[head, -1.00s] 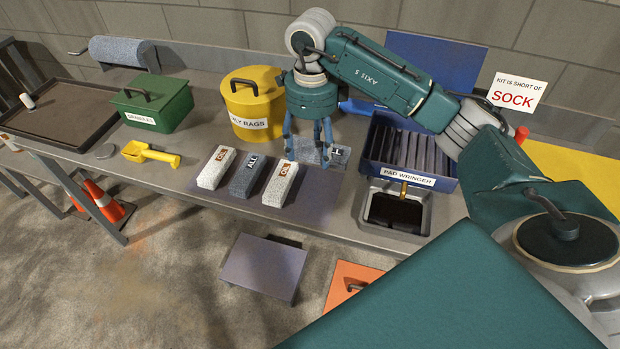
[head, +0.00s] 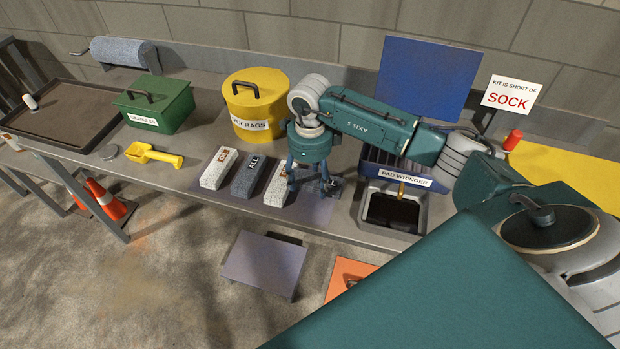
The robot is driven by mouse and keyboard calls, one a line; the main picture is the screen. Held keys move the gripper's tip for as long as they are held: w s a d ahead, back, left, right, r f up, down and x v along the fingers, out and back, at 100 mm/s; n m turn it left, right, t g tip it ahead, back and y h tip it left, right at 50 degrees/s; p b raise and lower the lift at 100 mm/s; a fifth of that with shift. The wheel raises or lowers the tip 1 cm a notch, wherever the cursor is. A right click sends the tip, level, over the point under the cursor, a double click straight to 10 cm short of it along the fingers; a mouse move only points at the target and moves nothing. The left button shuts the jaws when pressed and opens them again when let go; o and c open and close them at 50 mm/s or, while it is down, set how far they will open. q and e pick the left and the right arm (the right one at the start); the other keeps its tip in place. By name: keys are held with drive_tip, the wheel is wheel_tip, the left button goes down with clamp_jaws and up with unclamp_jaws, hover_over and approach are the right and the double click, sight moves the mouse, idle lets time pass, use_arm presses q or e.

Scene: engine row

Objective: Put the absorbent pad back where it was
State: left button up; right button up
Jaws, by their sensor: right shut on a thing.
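My right gripper (head: 309,184) points down and is shut on a grey absorbent pad (head: 312,181). The fingers hide much of the pad, and its label is hard to read. The pad is low over the right end of the dark mat (head: 308,212), right of the row of pads. I cannot tell whether it touches the mat. On the mat lie a white-grey pad (head: 215,174), a darker pad marked ALL (head: 244,180) and another light pad (head: 275,190), partly behind the gripper's left finger. My left gripper is not in view.
The pad wringer (head: 440,184) and its black drip tray (head: 394,210) stand close right of the gripper. The yellow rag bin (head: 253,110) is behind the row. A green box (head: 155,108) and yellow scoop (head: 153,155) are further left.

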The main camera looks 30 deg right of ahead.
sight(310, 182)
drive_tip(key=shift+f+b, duration=0.5)
drive_tip(key=shift+b, duration=0.05)
drive_tip(key=o, duration=1.1)
drive_tip(key=shift+o, duration=0.2)
drive_tip(key=shift+r+p, duration=0.5)
drive_tip(key=shift+w+r, duration=0.1)
drive_tip(key=shift+r, duration=0.25)
wheel_tip(310, 182, up, 12)
drive_tip(key=b, duration=0.3)
drive_tip(key=shift+f+b, duration=0.25)
drive_tip(key=shift+b, duration=0.05)
